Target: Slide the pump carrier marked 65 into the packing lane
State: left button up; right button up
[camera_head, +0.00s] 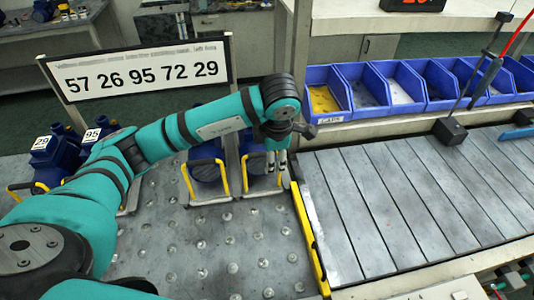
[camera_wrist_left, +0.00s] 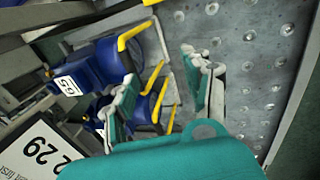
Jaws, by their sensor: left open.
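Two blue pump carriers with yellow handles stand side by side behind my left forearm in the head view: a left one (camera_head: 205,172) and a right one (camera_head: 262,184). Their number tags are hidden there. In the left wrist view, one blue pump (camera_wrist_left: 100,62) bears a white tag that seems to read 65, turned and small. My left gripper (camera_head: 277,160) points down over the right carrier, and its open fingers show in the left wrist view (camera_wrist_left: 162,88). A yellow handle shows between them; contact cannot be told. The packing lane (camera_head: 400,195) is the slatted grey surface at right.
Carriers marked 29 (camera_head: 42,150) and 95 (camera_head: 95,140) stand at left. A number sign (camera_head: 140,78) rises behind. A yellow-black strip (camera_head: 308,235) edges the lane. Blue bins (camera_head: 330,95) line its back, and a black block (camera_head: 450,131) stands on it. The studded table (camera_head: 225,250) is clear in front.

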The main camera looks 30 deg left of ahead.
pick_arm(q)
jog(key=w+a, duration=0.1)
jog(key=w, duration=0.1)
jog(key=w+a, duration=0.3)
jog(key=shift+w+a, duration=0.1)
jog(key=shift+w, duration=0.25)
jog(key=b+x, duration=0.1)
jog(key=x, duration=0.1)
jog(key=b+x, duration=0.2)
jog(key=s+d+b+x, duration=0.1)
jog(key=x, duration=0.1)
jog(key=shift+a+f+b, duration=0.15)
jog(key=shift+f+b, duration=0.2)
jog(key=shift+f, duration=0.1)
jog(key=shift+w+a+f, duration=0.1)
jog(key=shift+w+f, duration=0.05)
jog(key=shift+f, duration=0.2)
grip_shut()
